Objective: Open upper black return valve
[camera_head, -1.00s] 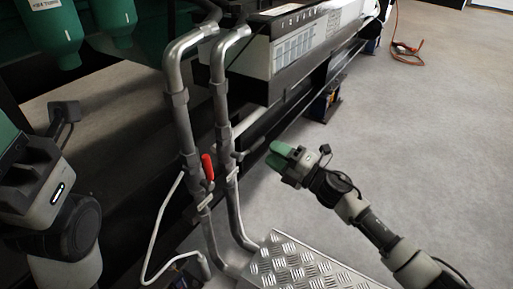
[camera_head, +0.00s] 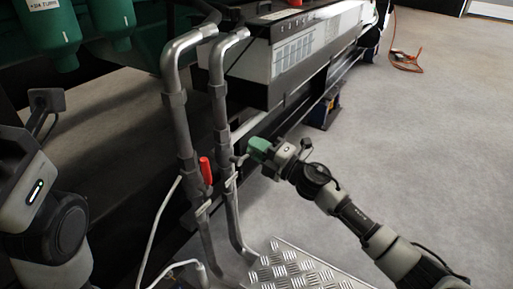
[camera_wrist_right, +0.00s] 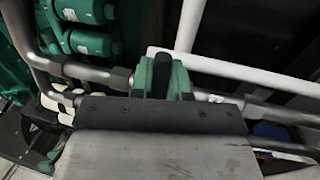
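Two grey vertical pipes stand left of centre in the head view. A valve with a red lever (camera_head: 206,171) is on the left pipe (camera_head: 184,130). A small dark valve part (camera_head: 240,159) is on the right pipe (camera_head: 221,125). My right gripper (camera_head: 259,148), with green fingers, is just right of that part. In the right wrist view, a black upright piece (camera_wrist_right: 162,66) shows between the green fingers (camera_wrist_right: 165,82). It looks like the black handle, but I cannot tell whether the fingers press on it. My left arm is at the left edge; its fingers are not visible.
A checker-plate step (camera_head: 300,268) lies below my right arm. A grey-white cabinet (camera_head: 290,50) on a black frame stands behind the pipes. A thin white pipe (camera_head: 158,225) bends at lower left. The grey floor at right is clear except for an orange cable (camera_head: 405,62).

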